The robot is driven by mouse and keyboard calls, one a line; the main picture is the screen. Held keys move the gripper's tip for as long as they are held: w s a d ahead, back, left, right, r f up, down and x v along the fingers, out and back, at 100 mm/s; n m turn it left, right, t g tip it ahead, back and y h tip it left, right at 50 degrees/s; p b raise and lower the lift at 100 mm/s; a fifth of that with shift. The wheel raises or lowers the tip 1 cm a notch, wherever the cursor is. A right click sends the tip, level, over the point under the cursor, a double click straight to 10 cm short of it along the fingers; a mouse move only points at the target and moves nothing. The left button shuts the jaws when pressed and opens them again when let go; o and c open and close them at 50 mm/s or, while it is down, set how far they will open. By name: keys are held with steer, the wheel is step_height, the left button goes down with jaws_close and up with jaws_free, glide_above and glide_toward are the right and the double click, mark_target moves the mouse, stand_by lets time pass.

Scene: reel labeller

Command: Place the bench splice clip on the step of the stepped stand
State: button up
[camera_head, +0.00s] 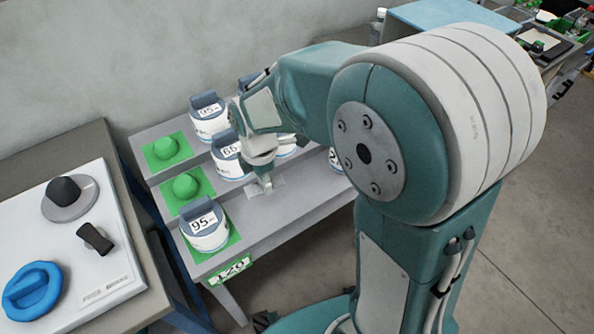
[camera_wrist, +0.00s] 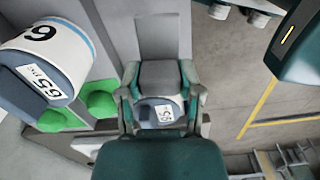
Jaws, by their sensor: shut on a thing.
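My gripper (camera_head: 266,182) is low over the front part of the grey stepped stand (camera_head: 300,208), to the right of the front canister. In the wrist view its two fingers (camera_wrist: 159,70) are shut on a grey block, which I take for the bench splice clip (camera_wrist: 160,78). In the head view the clip is too small and covered to make out clearly. A paler grey patch (camera_head: 280,186) lies on the stand by the fingertips. I cannot tell whether the clip touches the step. My arm hides the stand's right part.
A canister marked 95 (camera_head: 205,230) stands on the front step and one marked 65 (camera_head: 228,160) behind it. Several others stand farther back. A bench with a white control panel (camera_head: 70,240) is at left. Bare step lies front right.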

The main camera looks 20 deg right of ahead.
steer(key=shift+d+r+n, duration=0.2)
steer(key=shift+d+n, duration=0.35)
steer(key=shift+n, duration=0.05)
steer(key=w+d+f, duration=0.4)
steer(key=w+d, duration=0.1)
steer(key=d, duration=0.2)
glide_above(304, 182)
steer(key=f, duration=0.5)
steer(key=shift+s+a, duration=0.15)
steer(key=shift+s, duration=0.05)
steer(key=shift+w+d+f, duration=0.15)
steer(key=shift+d+f, duration=0.05)
steer(key=shift+f, duration=0.2)
step_height(304, 182, down, 3)
steer(key=shift+w+a+f, duration=0.1)
steer(key=shift+f, duration=0.05)
steer(key=o, duration=1)
steer(key=shift+o, duration=0.2)
